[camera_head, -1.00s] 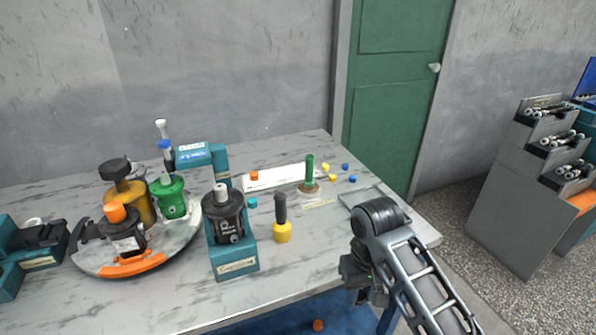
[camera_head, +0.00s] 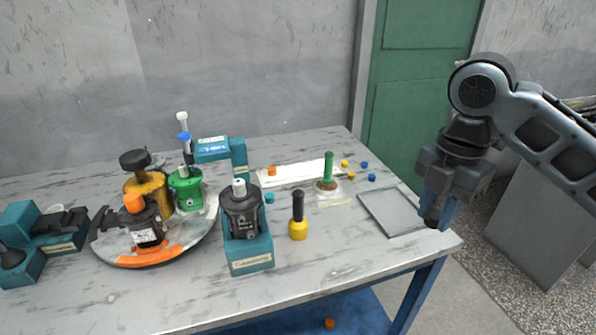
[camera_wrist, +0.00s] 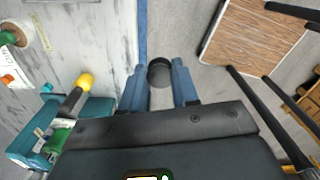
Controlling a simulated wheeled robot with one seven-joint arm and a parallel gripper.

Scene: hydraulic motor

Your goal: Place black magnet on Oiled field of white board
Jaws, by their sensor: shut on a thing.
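My gripper (camera_head: 438,212) is raised beside the right front corner of the table, near the grey flat plate. It is shut on a small round black magnet (camera_wrist: 160,72), which shows between the two blue fingers in the wrist view. In the head view the magnet is a dark spot at the fingertips. The white board (camera_head: 300,174) lies flat toward the back of the table, with an orange magnet (camera_head: 272,171) on it. It is partly hidden by the green-handled tool. Its field labels are too small to read.
A green-handled tool (camera_head: 328,168) stands in front of the board. Yellow and blue magnets (camera_head: 364,165) lie to its right. A yellow-and-black tool (camera_head: 298,218), a teal stand with a black motor (camera_head: 242,215) and a round tray (camera_head: 190,248) stand further left. The grey plate (camera_head: 385,213) is bare.

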